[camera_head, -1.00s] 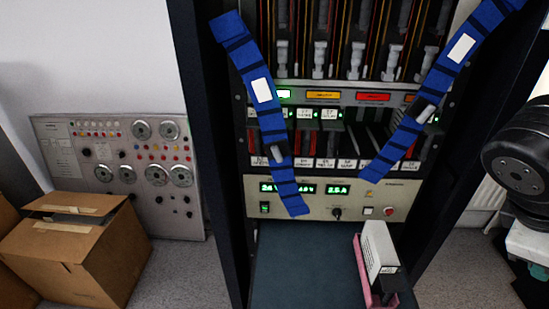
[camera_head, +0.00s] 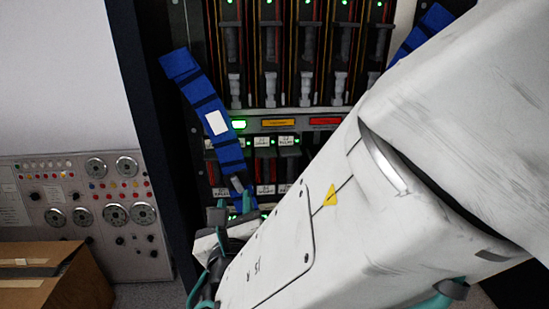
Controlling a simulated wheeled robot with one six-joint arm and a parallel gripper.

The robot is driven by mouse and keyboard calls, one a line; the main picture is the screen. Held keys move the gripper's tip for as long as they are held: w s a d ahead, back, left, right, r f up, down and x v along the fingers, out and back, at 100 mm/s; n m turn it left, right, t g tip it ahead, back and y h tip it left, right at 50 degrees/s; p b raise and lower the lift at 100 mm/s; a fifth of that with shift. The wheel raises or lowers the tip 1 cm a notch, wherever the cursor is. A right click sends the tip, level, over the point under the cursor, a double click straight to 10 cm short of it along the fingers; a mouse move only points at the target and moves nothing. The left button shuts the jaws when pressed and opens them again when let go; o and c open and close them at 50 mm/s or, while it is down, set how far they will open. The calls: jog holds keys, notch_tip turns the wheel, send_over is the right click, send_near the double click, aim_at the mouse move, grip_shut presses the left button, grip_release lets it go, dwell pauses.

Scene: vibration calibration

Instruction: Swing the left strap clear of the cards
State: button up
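The left strap (camera_head: 221,133) is blue with dark bands and a white label. It hangs slanting from the rack's upper left post down to the right, across the left end of the card row. A grey clip sits near its lower part. My gripper (camera_head: 217,243) is at the strap's lower end, partly hidden by my own white arm. I cannot tell whether its fingers touch the strap or are apart. The cards (camera_head: 268,170) with white labels show beside the strap; the right part of the row is hidden behind my arm.
The right strap (camera_head: 420,32) shows only at its top, the rest behind my arm. The dark rack post (camera_head: 160,130) stands left of the strap. A grey instrument panel (camera_head: 85,205) and a cardboard box (camera_head: 50,275) are at the lower left.

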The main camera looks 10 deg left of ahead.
aim_at(236, 184)
jog(key=x, duration=0.5)
jog(key=shift+w, duration=0.2)
grip_shut()
jog(key=s+a+f+m, duration=0.1)
jog(key=a+m, duration=0.3)
jog(key=a, duration=0.4)
jog(key=shift+s+f, duration=0.25)
jog(key=shift+s, duration=0.25)
grip_release()
